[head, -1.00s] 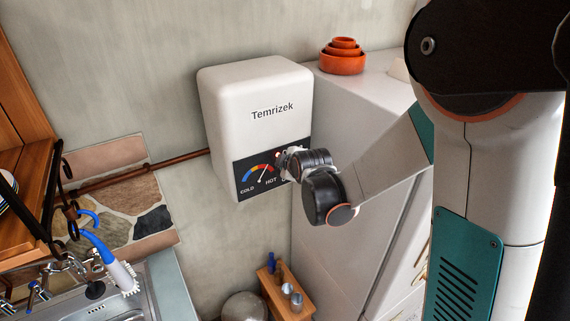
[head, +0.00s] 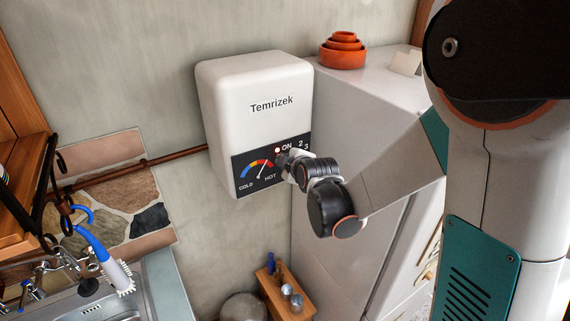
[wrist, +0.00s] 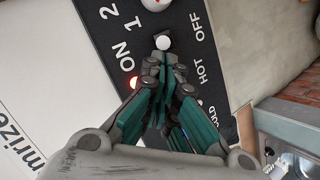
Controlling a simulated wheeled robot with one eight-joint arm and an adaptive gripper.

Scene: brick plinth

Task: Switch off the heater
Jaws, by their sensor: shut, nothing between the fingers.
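The heater (head: 255,90) is a white wall box marked Temrizek, with a dark control panel along its lower front. The panel has a coloured COLD-to-HOT gauge (head: 257,172) and a small light (head: 277,150) beside ON. My gripper (head: 282,160) is shut and empty at the panel. Its fingertips (wrist: 164,60) appear right below the white knob; contact is unclear.
A tall white cabinet (head: 375,90) stands close on the right, with orange bowls (head: 342,55) on top. A copper pipe (head: 165,158) runs left from the heater. A sink (head: 150,290) and wooden rack (head: 22,180) are at left, a small wooden stand (head: 283,298) below.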

